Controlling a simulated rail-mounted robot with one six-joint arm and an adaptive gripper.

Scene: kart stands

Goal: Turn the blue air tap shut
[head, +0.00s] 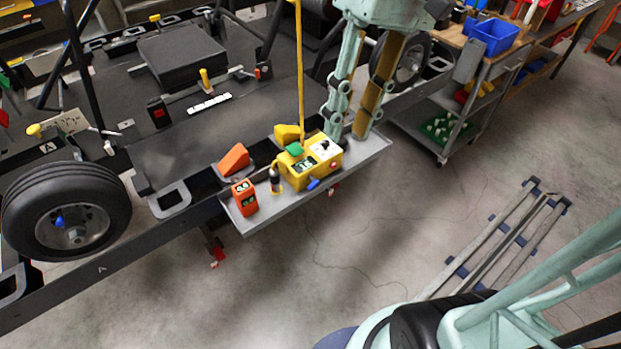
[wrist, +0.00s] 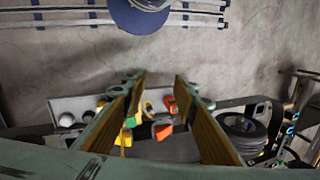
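A yellow box (head: 310,163) with a small display, a green top piece and a red button stands on a grey tray (head: 262,214). A small blue lever (head: 313,184), which looks like the tap, sticks out low on its front; whether it is open or shut is too small to tell. My gripper (head: 348,133) points down just behind and right of the box, its fingers apart and empty. In the wrist view my gripper (wrist: 160,77) is also open, and its left finger partly hides the box. I cannot make out the blue lever there.
A wheel (head: 66,211) with a blue piece is at left.

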